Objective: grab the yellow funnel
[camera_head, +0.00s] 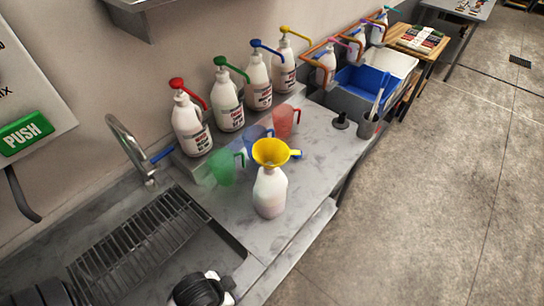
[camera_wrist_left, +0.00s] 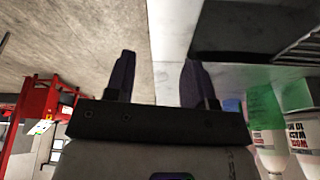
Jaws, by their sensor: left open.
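The yellow funnel (camera_head: 270,153) sits upright in the neck of a white bottle (camera_head: 269,192) on the grey counter, its handle pointing right. I cannot make out the funnel in the left wrist view. My left gripper (camera_wrist_left: 156,75) shows there with its two dark fingers apart and nothing between them. Its fingers are not clearly seen in the head view, where a black and white part of mine shows at the bottom edge. My right gripper is in neither view.
A green jug (camera_head: 223,168), a blue jug (camera_head: 256,137) and a red jug (camera_head: 285,121) stand close behind the funnel. Several pump bottles (camera_head: 191,125) line the wall. A faucet (camera_head: 130,150) and sink rack (camera_head: 140,247) are at left. Floor (camera_head: 430,200) at right is clear.

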